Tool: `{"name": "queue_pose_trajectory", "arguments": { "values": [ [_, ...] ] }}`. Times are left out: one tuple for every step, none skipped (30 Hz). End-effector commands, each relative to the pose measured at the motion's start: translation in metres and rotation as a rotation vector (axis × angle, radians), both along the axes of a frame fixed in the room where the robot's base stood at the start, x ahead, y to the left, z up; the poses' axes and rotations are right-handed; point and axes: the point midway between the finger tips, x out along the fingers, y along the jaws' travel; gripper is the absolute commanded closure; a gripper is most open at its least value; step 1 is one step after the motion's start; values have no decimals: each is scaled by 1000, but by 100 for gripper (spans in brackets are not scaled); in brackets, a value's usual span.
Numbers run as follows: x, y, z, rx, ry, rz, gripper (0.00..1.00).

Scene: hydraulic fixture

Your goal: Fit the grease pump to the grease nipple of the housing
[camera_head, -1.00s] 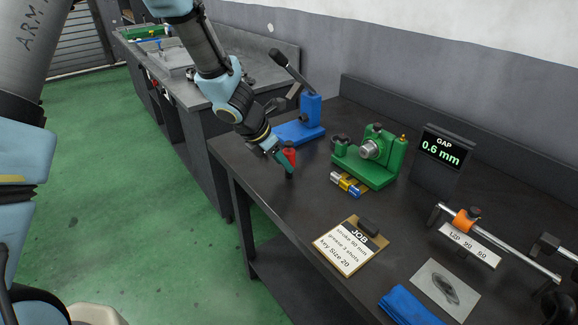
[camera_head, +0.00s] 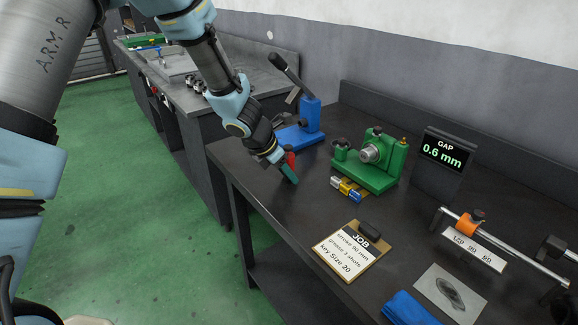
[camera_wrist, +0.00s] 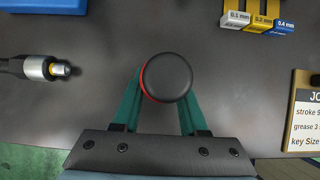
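What I take for the grease pump, a red body with a round black cap (camera_wrist: 168,78), stands on the bench between my gripper's teal fingers. In the head view its red part (camera_head: 291,158) shows behind my gripper (camera_head: 289,174). In the wrist view my gripper (camera_wrist: 161,100) has one finger on each side of the cap. The cap hides the fingertips, so I cannot tell whether they press on the pump. The green housing (camera_head: 372,178) stands to the right, with a small brass grease nipple (camera_head: 403,141) on top of its upright block.
Coloured gap blocks (camera_head: 346,189) lie before the housing. A blue lever device (camera_head: 311,115) stands behind my gripper. A black tool with a metal end (camera_wrist: 40,68) lies to the left. The JOB board (camera_head: 352,250) is in front, the gap display (camera_head: 445,155) at right.

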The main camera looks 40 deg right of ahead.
Motion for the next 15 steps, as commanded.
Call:
{"name": "queue_pose_trajectory", "arguments": {
  "values": [
    [0,0,0,0,0,0,89],
    [0,0,0,0,0,0,92],
    [0,0,0,0,0,0,97],
    [0,0,0,0,0,0,100],
    [0,0,0,0,0,0,100],
    [0,0,0,0,0,0,100],
    [0,0,0,0,0,0,100],
    [0,0,0,0,0,0,100],
    [0,0,0,-1,0,0,100],
    [0,0,1,-1,0,0,100],
    [0,0,1,-1,0,0,100],
    [0,0,2,-1,0,0,100],
    [0,0,2,-1,-1,0,100],
    [0,0,3,-1,0,0,100],
    [0,0,5,-1,0,0,100]
  ]
}}
